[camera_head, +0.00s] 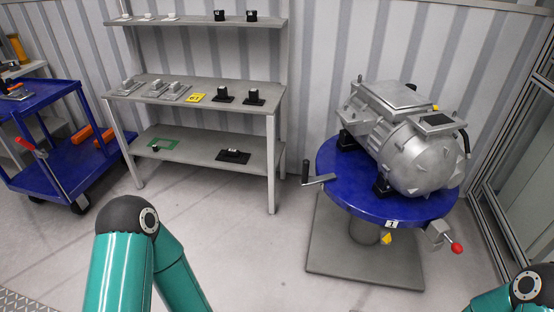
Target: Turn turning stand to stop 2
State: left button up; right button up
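The turning stand (335,182) is a round blue plate on a grey pedestal and square base at the right. A large grey drive unit (408,140) sits on it on black supports. A white label (391,224) reading 1 is on the plate's front rim. A crank handle (314,176) sticks out at the rim's left. A lever with a red knob (457,247) is at the front right. A yellow tag (385,238) hangs below the rim. Only my teal arm links show, at the bottom left and bottom right; both grippers are out of the picture.
A grey shelf rack (190,92) with several small parts and a yellow label 61 stands against the back wall. A blue trolley (62,160) is at the far left. A metal-framed glass panel (510,150) is close on the stand's right. The floor before the rack and stand is clear.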

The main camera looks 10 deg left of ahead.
aim_at(397, 160)
jog(key=u, duration=0.5)
jog(key=i, duration=1.3)
jog(key=u, duration=0.05)
